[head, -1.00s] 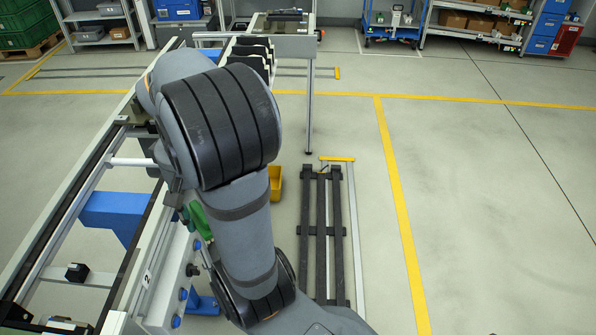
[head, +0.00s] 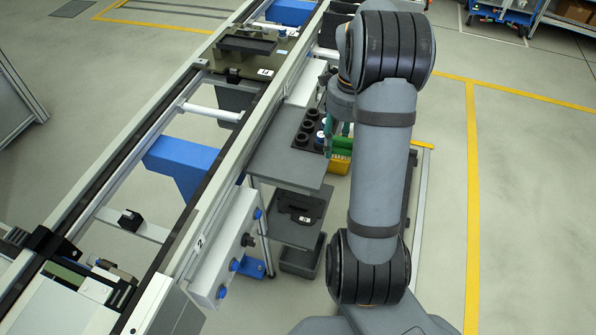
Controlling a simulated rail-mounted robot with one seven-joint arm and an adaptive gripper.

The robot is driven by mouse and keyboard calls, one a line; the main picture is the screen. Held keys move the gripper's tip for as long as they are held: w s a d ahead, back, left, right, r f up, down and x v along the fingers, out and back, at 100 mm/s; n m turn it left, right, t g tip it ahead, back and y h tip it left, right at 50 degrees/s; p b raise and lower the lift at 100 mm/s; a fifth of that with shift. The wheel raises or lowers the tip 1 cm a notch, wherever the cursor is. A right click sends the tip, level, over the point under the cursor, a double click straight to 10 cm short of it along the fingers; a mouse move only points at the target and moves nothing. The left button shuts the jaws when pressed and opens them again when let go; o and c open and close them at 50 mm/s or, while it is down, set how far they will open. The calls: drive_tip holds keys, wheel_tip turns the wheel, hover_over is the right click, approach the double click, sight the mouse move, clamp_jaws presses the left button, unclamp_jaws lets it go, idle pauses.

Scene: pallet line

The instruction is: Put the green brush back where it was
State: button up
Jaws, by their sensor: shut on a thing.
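The green brush (head: 330,127) shows in the head view just left of my forearm, over the grey side table. My gripper (head: 332,112) is mostly hidden beside my arm and is shut on the brush. Only part of the brush shows, and its bristles cannot be made out. A dark holder (head: 306,126) with several round cups stands on the far end of the side table, just left of the brush. A yellow bin (head: 341,164) shows just below the brush, partly behind my forearm. I cannot tell whether the brush touches the holder or the bin.
The grey side table (head: 285,165) has a bare near part and a lower shelf with a black tray (head: 301,207). The conveyor line (head: 215,190) runs along its left, with a dark pallet tray (head: 246,46) farther up. Open floor lies right of my arm.

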drive_tip(key=shift+w+a+f+m, duration=0.2)
drive_tip(key=shift+w+f+m, duration=0.05)
drive_tip(key=shift+f+m, duration=0.15)
drive_tip(key=w+a+f+p, duration=0.1)
drive_tip(key=a+f, duration=0.1)
drive_tip(key=a, duration=0.1)
drive_tip(key=w+a+f+p, duration=0.1)
drive_tip(key=w+a+f, duration=0.1)
drive_tip(key=a, duration=0.2)
drive_tip(key=w+a+f+p, duration=0.1)
drive_tip(key=a+f+p, duration=0.1)
drive_tip(key=a, duration=0.1)
drive_tip(key=shift+w+a+f, duration=0.2)
drive_tip(key=shift+a+f, duration=0.05)
drive_tip(key=shift+f, duration=0.05)
wheel_tip(320, 180, down, 4)
drive_tip(key=shift+r+p, duration=0.15)
drive_tip(key=shift+p, duration=0.75)
drive_tip(key=shift+f, duration=0.25)
drive_tip(key=shift+f+b, duration=0.3)
drive_tip(key=shift+b, duration=0.1)
drive_tip(key=o, duration=1)
drive_tip(key=shift+r, duration=0.15)
